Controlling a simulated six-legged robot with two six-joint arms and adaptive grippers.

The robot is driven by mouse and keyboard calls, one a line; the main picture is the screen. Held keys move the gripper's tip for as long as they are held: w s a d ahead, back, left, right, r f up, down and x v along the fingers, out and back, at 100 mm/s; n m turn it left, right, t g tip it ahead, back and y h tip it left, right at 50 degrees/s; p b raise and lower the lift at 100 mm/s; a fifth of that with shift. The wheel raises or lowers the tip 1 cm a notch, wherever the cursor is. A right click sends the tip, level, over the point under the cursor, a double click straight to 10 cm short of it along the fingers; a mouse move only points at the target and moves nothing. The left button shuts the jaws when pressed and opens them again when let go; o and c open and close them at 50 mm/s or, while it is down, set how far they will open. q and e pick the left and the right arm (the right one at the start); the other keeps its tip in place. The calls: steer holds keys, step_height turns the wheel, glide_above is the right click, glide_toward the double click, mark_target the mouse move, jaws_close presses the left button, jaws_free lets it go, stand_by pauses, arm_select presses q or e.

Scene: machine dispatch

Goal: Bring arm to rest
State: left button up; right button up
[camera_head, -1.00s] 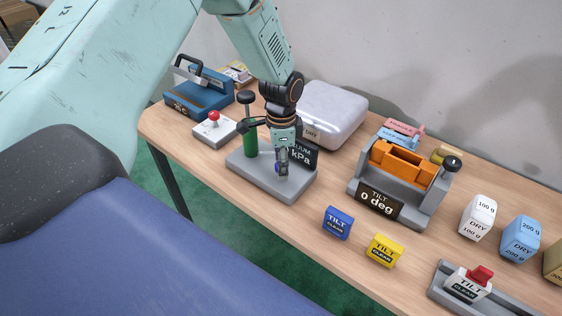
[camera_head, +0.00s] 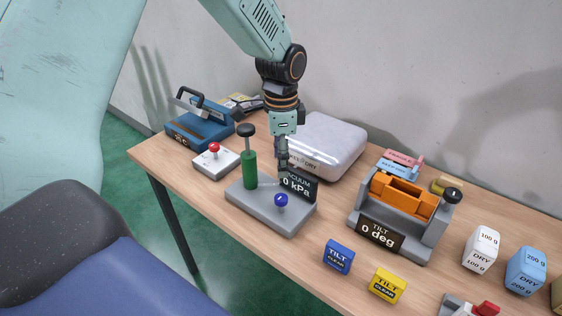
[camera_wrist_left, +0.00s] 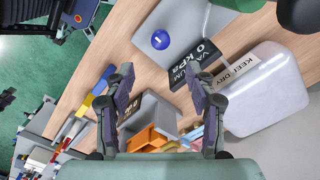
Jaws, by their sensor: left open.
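My left gripper (camera_head: 283,160) hangs above the vacuum stand (camera_head: 262,222), near its "0 kPa" display (camera_head: 298,184). In the left wrist view the gripper (camera_wrist_left: 160,100) has its two fingers wide apart with nothing between them. The stand carries a green pump with a black knob (camera_head: 249,165) and a blue knob (camera_head: 281,201), which stands clear below the gripper. The blue knob also shows in the left wrist view (camera_wrist_left: 161,40). My right gripper is in neither view.
A white rounded case (camera_head: 325,143) stands behind the stand. The orange tilt device (camera_head: 403,194) reads 0 deg at right. Blue (camera_head: 338,257) and yellow (camera_head: 388,286) tilt blocks lie in front, weights at far right. A red-knobbed box (camera_head: 215,161) and blue device (camera_head: 200,127) are at left.

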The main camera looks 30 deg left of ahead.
arm_select(q)
steer(key=shift+s, duration=0.1)
steer(key=s+d+f+n, duration=0.2)
steer(key=s+d+f, duration=0.1)
steer(key=s+f, duration=0.4)
steer(key=s+d+f+n, duration=0.25)
steer(key=s+f, duration=0.25)
steer(key=f, duration=0.4)
steer(key=s+d+f+n, duration=0.1)
steer(key=s+f+n, duration=0.2)
steer(key=s, duration=0.7)
steer(key=s+d+f+n, duration=0.2)
steer(key=s+f+n, duration=0.1)
steer(key=s, duration=0.6)
step_height(320, 180, down, 21)
steer(key=b, duration=2)
steer(key=shift+s+a+b, duration=0.15)
steer(key=shift+s+b, duration=0.2)
